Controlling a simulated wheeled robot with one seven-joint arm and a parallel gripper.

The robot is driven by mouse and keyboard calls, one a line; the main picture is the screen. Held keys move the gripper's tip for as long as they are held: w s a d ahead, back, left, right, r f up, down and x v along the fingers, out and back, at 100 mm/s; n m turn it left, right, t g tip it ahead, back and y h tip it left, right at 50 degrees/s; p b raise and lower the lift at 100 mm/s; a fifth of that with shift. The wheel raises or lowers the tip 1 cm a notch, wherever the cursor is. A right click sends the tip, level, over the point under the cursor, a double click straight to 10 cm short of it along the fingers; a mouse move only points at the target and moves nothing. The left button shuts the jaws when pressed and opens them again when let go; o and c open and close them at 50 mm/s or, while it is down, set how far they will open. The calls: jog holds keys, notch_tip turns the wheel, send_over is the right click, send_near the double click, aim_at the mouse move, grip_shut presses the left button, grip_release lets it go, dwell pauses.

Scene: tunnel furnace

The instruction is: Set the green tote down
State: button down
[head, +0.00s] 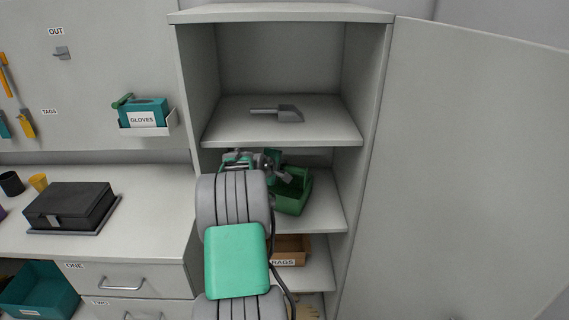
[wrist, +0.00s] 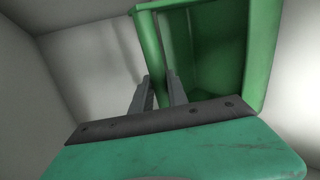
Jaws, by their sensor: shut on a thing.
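The green tote (head: 293,194) is inside the open cabinet, at the second shelf from the top, to the right of my gripper (head: 268,165). In the wrist view the tote (wrist: 262,50) fills the upper right, and I look into its open top. My arm hides part of the tote and shelf in the head view. I cannot tell whether the tote's base touches the shelf.
A grey scoop (head: 280,114) lies on the upper shelf (head: 225,132), just above my gripper. A box marked RAGS (head: 291,249) sits on the shelf below. The cabinet door (head: 470,170) stands open at right. A black case (head: 70,206) lies on the counter at left.

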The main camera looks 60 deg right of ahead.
jog(key=d, duration=0.3)
jog(key=shift+w, duration=0.15)
jog(key=shift+f, duration=0.15)
jog(key=c, duration=1.7)
grip_release()
jog(key=shift+f, duration=0.15)
jog(key=shift+c, duration=0.2)
jog(key=o, duration=0.4)
jog(key=shift+o, duration=0.2)
